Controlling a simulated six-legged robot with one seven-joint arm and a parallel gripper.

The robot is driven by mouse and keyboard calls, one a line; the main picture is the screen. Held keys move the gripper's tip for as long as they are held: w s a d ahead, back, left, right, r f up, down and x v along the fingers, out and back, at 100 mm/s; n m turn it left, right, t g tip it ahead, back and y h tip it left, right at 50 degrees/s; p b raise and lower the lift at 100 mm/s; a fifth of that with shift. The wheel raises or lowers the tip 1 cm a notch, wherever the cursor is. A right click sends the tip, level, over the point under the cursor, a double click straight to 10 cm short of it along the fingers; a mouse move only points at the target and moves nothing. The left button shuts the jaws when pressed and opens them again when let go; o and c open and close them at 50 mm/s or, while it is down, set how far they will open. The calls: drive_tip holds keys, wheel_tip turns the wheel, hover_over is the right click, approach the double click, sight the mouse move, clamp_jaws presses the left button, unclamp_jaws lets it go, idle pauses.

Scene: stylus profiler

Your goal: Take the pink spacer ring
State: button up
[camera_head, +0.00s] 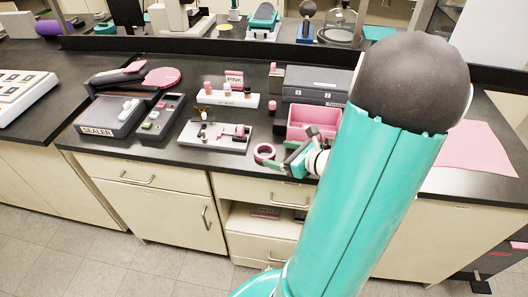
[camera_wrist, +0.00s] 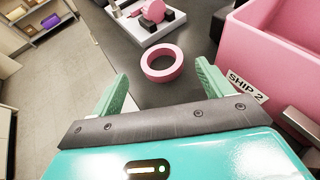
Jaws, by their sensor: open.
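The pink spacer ring (camera_head: 264,152) lies flat on the black bench top, near its front edge and left of the pink bin. In the wrist view the ring (camera_wrist: 148,68) sits ahead of my gripper, between the lines of the two fingers and apart from both. My gripper (camera_wrist: 162,82) is open and empty, with green fingers spread wide. In the head view my gripper (camera_head: 291,160) is just right of the ring; its fingertips are small and partly hidden there.
The pink bin (camera_wrist: 262,50) labelled SHIP 2 stands close right of the gripper. A grey plate (camera_head: 213,146) with small parts lies behind left of the ring. A sealer (camera_head: 112,116) and a grey box (camera_head: 316,84) stand farther off. My arm hides part of the bench.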

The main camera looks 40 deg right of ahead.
sight(258, 149)
drive_tip(key=x, duration=0.6)
drive_tip(key=shift+f, duration=0.1)
drive_tip(key=c, duration=1.1)
